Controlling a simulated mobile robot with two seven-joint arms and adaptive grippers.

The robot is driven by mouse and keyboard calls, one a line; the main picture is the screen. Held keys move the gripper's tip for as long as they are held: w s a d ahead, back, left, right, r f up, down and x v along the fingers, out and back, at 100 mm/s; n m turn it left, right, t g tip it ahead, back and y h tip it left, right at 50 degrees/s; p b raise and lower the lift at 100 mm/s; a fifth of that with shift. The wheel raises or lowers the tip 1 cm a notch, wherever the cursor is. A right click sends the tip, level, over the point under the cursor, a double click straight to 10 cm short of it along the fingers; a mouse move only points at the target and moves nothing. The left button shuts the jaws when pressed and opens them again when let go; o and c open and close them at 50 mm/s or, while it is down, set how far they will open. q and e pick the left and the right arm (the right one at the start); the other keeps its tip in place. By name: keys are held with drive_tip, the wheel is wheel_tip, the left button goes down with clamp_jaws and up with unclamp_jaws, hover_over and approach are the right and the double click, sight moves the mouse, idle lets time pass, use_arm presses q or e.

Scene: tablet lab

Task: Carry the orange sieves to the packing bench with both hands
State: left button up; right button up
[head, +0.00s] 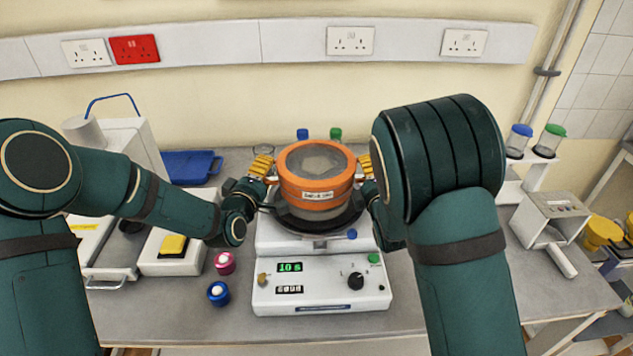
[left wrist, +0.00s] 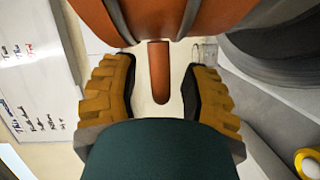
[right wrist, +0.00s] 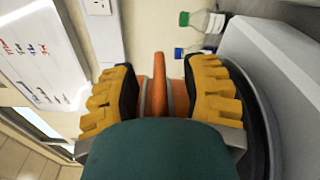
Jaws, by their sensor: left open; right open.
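The orange sieves (head: 316,180) sit as a round stack with a white label on the grey shaker (head: 322,285) in the middle of the bench. My left gripper (head: 262,168) is at the stack's left side. In the left wrist view its yellow fingers (left wrist: 160,88) are open on either side of an orange handle tab. My right gripper (head: 364,166) is at the right side. In the right wrist view its fingers (right wrist: 160,88) are open around another orange tab. Neither visibly pinches its tab. The packing bench cannot be made out.
A blue clipboard-like tray (head: 190,166) lies behind. Small blue- and green-capped bottles (head: 335,133) stand behind the sieves.

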use_arm(q)
drive_tip(key=shift+w+d, duration=0.15)
drive_tip(key=shift+w, duration=0.2)
use_arm(e)
drive_tip(key=shift+w, duration=0.35)
use_arm(q)
clamp_jaws()
use_arm(e)
clamp_jaws()
use_arm(q)
drive_tip(key=shift+r, duration=0.1)
